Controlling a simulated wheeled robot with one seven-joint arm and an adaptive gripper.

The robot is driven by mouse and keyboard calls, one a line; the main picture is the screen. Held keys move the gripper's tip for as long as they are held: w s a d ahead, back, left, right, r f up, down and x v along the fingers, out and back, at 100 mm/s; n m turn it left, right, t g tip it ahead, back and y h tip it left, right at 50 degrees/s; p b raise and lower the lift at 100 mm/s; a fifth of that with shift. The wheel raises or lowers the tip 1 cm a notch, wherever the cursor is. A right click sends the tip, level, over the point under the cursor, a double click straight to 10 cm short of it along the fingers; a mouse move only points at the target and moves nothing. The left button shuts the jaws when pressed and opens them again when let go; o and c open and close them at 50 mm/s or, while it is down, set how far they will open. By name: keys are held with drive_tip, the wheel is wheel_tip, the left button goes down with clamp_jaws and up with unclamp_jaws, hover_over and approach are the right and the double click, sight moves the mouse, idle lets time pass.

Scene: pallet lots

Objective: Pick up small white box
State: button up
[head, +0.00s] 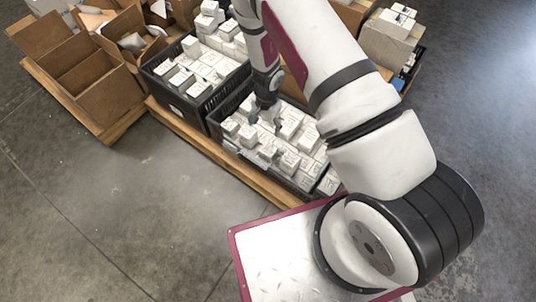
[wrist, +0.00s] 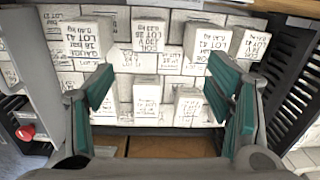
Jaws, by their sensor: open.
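Many small white boxes (head: 291,122) with black lot markings fill a black crate (head: 213,129) in the head view. In the wrist view, one small white box (wrist: 147,95) stands upright between and beyond my finger pads, with another white box (wrist: 187,107) close to its right. My gripper (wrist: 160,92) is open and empty, its green-padded fingers spread wide over the boxes. In the head view my gripper (head: 265,113) hangs over the left part of this crate. Part of the crate is hidden behind my arm. I cannot tell which box the task means.
A second black crate of white boxes (head: 172,98) stands to the left. Open cardboard boxes (head: 100,85) are farther left on a wooden pallet (head: 62,93). The crate's black slatted wall (wrist: 290,85) is close to the right finger. Grey floor (head: 90,220) in front is clear.

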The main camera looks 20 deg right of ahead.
drive_tip(key=b, duration=0.3)
approach(269, 149)
drive_tip(key=shift+h, duration=0.3)
drive_tip(key=f, duration=0.5)
drive_tip(key=shift+w+a+f, duration=0.1)
drive_tip(key=shift+a, duration=0.2)
drive_tip(key=shift+w+f+b, duration=0.1)
drive_tip(key=shift+f+b, duration=1.4)
drive_tip(key=shift+f, duration=1.6)
drive_tip(key=c, duration=1.4)
